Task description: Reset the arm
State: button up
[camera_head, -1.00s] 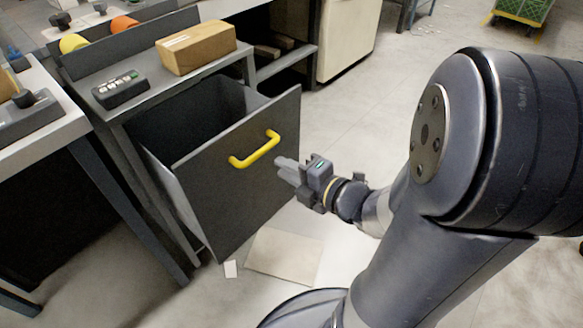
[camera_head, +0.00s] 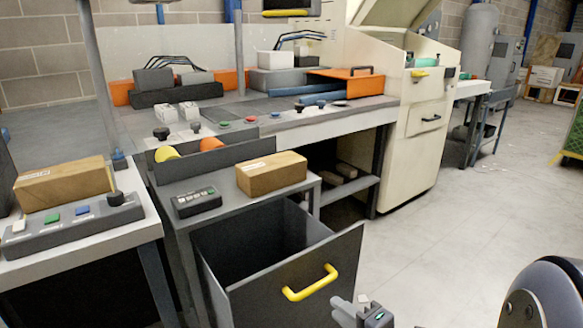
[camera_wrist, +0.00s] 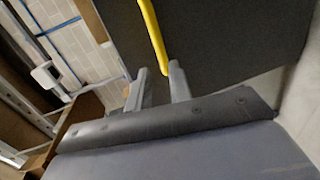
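My gripper (camera_head: 343,306) is at the bottom edge of the head view, just right of and below the yellow handle (camera_head: 311,283) of an open grey drawer (camera_head: 298,300). In the wrist view, the two fingers (camera_wrist: 157,80) are apart with nothing between them. The yellow handle (camera_wrist: 152,35) shows just beyond the fingertips against the dark drawer front (camera_wrist: 225,38). Most of my arm is below the head view; only a rounded dark link shows at the lower right.
A cardboard box (camera_head: 272,174) and a small button box (camera_head: 197,201) sit on the cabinet above the drawer. A workbench (camera_head: 340,120) and a cream machine (camera_head: 425,115) stand behind. The floor (camera_head: 430,240) to the right is clear.

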aim_at(314, 290)
jog(key=b+x, duration=0.2)
jog(key=x, duration=0.8)
jog(key=shift+r, duration=0.1)
